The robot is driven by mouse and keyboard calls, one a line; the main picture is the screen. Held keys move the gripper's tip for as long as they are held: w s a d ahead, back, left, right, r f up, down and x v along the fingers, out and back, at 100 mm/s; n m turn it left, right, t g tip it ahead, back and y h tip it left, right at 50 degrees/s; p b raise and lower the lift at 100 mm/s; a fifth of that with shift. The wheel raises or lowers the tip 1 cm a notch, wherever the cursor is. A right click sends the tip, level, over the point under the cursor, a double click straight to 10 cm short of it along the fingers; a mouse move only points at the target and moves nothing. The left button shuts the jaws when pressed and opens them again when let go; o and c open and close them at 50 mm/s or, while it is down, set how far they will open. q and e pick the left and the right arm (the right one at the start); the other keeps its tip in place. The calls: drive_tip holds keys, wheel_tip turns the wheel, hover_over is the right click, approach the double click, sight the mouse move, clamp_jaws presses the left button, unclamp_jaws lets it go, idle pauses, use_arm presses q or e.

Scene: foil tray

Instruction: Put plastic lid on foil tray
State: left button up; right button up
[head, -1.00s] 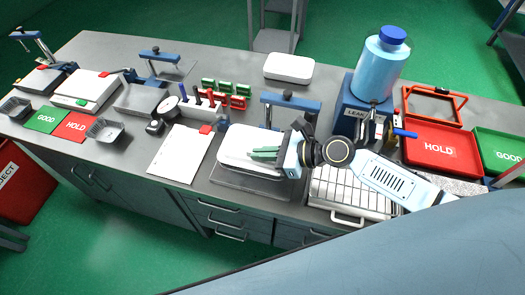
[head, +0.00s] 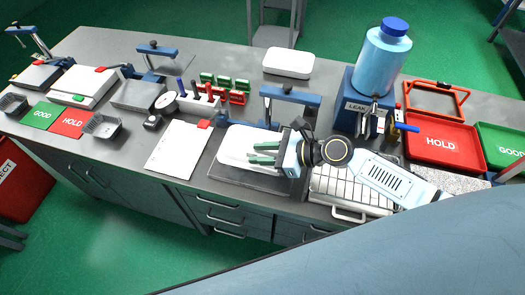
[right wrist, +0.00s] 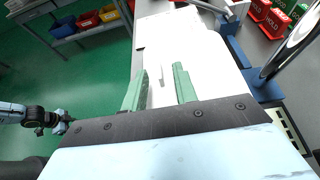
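A white, round-cornered plastic lid (head: 233,147) lies over a grey flat fixture at the middle front of the bench. My right gripper (head: 263,153) is just above the lid's right part, with its green fingers apart. In the right wrist view the fingers (right wrist: 160,90) stand apart over the white surface, and I see nothing clamped between them. Whether a foil tray is under the lid is hidden. A foil tray (head: 102,127) stands empty beside the red HOLD mat. My left gripper (right wrist: 60,124) seems to show small at the left of the right wrist view; its fingers are unclear.
A blue clamp frame (head: 290,95) stands just behind the lid. A wire rack (head: 345,192) is to its right and a paper sheet (head: 180,148) to its left. A blue bottle (head: 382,62), a red HOLD tray (head: 440,142) and a white block (head: 289,62) stand farther back.

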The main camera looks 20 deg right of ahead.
drive_tip(key=shift+d, duration=0.1)
drive_tip(key=v, duration=1.3)
drive_tip(key=shift+b, duration=0.45)
drive_tip(key=shift+s, duration=0.15)
